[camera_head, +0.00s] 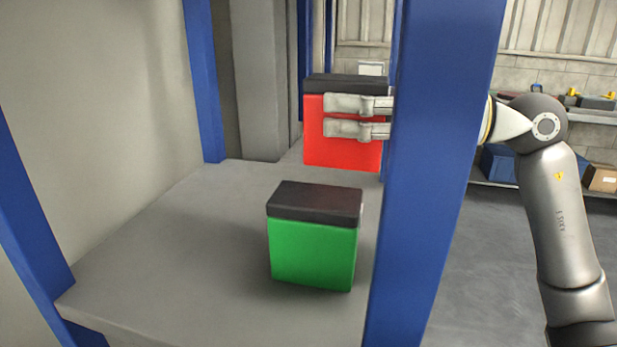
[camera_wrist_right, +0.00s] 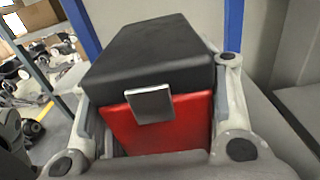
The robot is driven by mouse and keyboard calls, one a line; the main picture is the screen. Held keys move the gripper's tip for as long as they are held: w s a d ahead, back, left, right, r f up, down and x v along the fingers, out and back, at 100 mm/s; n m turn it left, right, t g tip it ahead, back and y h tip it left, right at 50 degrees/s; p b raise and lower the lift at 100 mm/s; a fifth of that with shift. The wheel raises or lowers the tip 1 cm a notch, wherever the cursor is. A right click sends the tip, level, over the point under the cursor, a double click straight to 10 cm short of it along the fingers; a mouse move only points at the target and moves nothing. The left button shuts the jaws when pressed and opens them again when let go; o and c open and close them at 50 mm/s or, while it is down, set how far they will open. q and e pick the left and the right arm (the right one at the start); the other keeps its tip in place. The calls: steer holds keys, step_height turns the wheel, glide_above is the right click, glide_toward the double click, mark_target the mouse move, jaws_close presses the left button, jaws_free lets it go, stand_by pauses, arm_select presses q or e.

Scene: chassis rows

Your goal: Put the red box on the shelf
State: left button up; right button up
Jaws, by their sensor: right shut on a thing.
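The red box (camera_head: 342,152) has a black lid and is upright at the far end of the grey shelf (camera_head: 150,235), beyond the green box. My right gripper (camera_head: 345,116) reaches in from the right behind the blue post and is shut on the red box. In the right wrist view the red box (camera_wrist_right: 160,130) sits between the two fingers of my right gripper (camera_wrist_right: 155,105), its black lid and a silver tab facing the camera. I cannot tell whether the box's base touches the shelf. My left gripper is not in view.
A green box (camera_head: 314,252) with a black lid stands on the shelf near its right edge. A thick blue post (camera_head: 430,170) rises in front, between my right arm and the shelf. The shelf's left part is clear. Another shelf with boxes stands at the back right.

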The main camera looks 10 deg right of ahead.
steer(key=w+f, duration=0.3)
steer(key=w+f+b, duration=0.1)
steer(key=w+f, duration=0.2)
steer(key=f, duration=0.1)
steer(key=w+d+f, duration=0.1)
steer(key=w+f, duration=0.2)
steer(key=w, duration=0.1)
steer(key=shift+w+f, duration=0.1)
steer(key=shift+f, duration=0.4)
arm_select(q)
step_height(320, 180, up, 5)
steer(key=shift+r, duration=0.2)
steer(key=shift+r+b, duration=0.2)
steer(key=shift+b, duration=0.1)
arm_select(e)
steer(key=shift+f, duration=0.2)
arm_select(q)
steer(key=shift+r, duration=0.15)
arm_select(e)
steer(key=o, duration=1.3)
steer(key=shift+o, duration=0.2)
steer(key=shift+r, duration=0.1)
